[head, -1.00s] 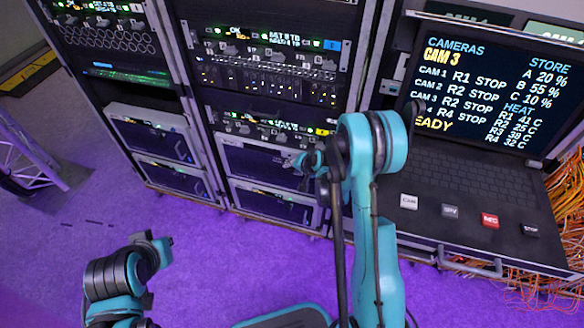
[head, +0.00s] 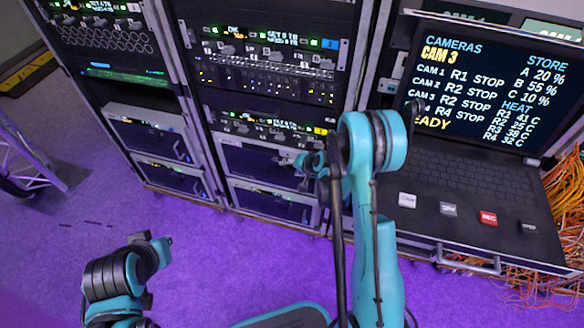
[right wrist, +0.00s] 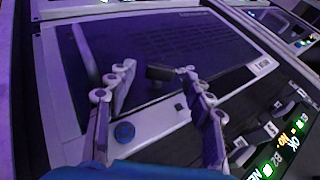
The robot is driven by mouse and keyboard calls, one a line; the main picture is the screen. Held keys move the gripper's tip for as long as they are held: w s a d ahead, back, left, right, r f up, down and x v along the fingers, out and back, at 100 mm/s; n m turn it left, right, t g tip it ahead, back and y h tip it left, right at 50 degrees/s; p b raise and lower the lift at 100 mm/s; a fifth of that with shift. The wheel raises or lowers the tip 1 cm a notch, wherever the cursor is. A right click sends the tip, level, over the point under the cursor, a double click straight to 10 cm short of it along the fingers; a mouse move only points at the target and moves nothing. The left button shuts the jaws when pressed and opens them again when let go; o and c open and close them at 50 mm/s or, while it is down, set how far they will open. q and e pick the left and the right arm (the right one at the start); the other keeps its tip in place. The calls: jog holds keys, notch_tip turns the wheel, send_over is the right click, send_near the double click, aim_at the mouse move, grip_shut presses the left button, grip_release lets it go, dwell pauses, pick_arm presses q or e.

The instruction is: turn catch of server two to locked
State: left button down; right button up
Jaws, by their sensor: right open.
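My right gripper (head: 285,160) is at the front of the upper grey-framed server (head: 245,165) low in the middle rack. In the right wrist view my right gripper (right wrist: 158,70) is open, its jointed fingers apart. A small dark catch (right wrist: 162,73) shows between the fingertips, near the lower edge of the dark server panel (right wrist: 190,45); I cannot tell if the fingers touch it. A blue round button (right wrist: 124,132) is on the pale frame below. The panel's white label (right wrist: 262,66) is too small to read. My left arm is at lower left; its fingers do not show.
A similar server (head: 275,203) sits just below. The left rack (head: 150,140) holds two more. A laptop-like console (head: 470,180) with a CAM 3 screen stands at right, orange cables (head: 565,215) beside it. The purple floor in front is clear.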

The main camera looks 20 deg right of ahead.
jog(key=v, duration=0.7)
jog(key=shift+r, duration=0.2)
jog(key=shift+s, duration=0.1)
